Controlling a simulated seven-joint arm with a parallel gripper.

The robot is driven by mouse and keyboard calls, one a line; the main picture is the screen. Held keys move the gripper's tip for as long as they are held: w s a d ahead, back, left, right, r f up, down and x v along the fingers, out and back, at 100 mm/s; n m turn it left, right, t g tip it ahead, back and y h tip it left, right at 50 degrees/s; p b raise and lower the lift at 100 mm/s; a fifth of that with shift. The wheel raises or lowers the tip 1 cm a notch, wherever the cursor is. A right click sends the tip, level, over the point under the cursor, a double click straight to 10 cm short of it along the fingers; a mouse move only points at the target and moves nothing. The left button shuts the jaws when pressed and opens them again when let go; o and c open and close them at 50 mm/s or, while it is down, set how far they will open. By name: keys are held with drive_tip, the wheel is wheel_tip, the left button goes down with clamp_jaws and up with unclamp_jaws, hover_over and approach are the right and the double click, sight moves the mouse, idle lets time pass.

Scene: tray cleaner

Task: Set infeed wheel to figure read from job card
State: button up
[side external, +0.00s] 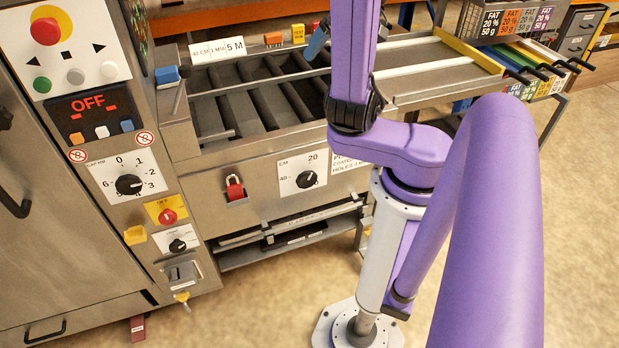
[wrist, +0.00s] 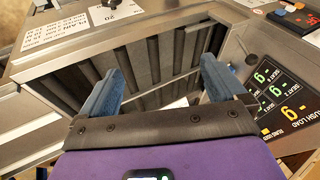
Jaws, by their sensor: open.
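A black dial (side external: 306,180) on a white plate marked CM, 20 and 40 sits on the front panel below the roller bed. I take it as the infeed wheel; its pointer is too small to read. Part of it shows at the top of the wrist view (wrist: 109,4). A white card (side external: 217,50) stands behind the rollers, with small print partly legible as CM and a larger 5 M. I cannot tell if it is the job card. My gripper (wrist: 165,85) is open and empty, its blue fingers above the roller bed (wrist: 165,60), apart from the dial.
The control column (side external: 128,184) at left carries other knobs and a display (side external: 90,104) reading OFF. A display panel (wrist: 280,100) is close to my right finger in the wrist view.

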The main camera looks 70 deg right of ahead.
drive_tip(key=s+d+m+h, duration=0.1)
drive_tip(key=s+m, duration=0.1)
drive_tip(key=s, duration=0.1)
approach(310, 177)
drive_tip(key=shift+t+h, duration=0.3)
drive_tip(key=x, duration=1)
drive_tip(key=shift+s+a+f, duration=0.15)
drive_tip(key=shift+a+f, duration=0.1)
drive_tip(key=shift+f, duration=0.05)
drive_tip(key=c, duration=1)
